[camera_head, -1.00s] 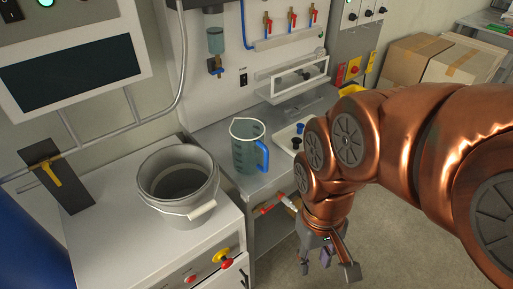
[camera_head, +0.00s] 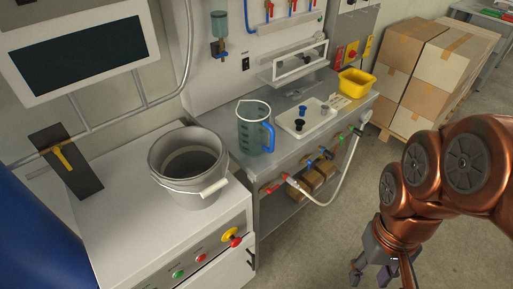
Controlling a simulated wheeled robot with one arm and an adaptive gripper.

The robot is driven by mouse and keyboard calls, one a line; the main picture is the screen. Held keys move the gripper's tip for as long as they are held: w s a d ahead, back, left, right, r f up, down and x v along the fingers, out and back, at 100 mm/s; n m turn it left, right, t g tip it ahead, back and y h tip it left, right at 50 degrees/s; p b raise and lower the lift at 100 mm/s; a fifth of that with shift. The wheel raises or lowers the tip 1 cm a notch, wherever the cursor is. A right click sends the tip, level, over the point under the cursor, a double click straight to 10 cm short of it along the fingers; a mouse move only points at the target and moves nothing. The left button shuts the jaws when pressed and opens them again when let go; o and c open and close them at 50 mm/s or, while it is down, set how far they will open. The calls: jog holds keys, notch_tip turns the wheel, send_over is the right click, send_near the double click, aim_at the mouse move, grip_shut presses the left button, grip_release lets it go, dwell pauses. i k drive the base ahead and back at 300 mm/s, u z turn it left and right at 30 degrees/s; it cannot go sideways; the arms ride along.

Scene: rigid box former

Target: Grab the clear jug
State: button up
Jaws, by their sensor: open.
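The clear jug (camera_head: 251,130) stands upright on the metal bench (camera_head: 283,148). It has dark measuring marks and a blue handle on its right side. My gripper (camera_head: 374,278) is at the lower right, over the floor in front of the bench, well apart from the jug. Its fingers point down and are open, with nothing seen between them. The fingertips are close to the bottom edge of the view.
A grey bucket (camera_head: 190,170) stands on the white cabinet left of the jug. A white tray (camera_head: 314,126) with small knobs sits right of the jug. A yellow bin (camera_head: 356,83), a white hose (camera_head: 335,190) and stacked cartons (camera_head: 444,60) are further right.

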aim_at(254, 127)
jog(key=k, duration=0.85)
jog(key=u, duration=1.1)
jog(key=i, duration=0.5)
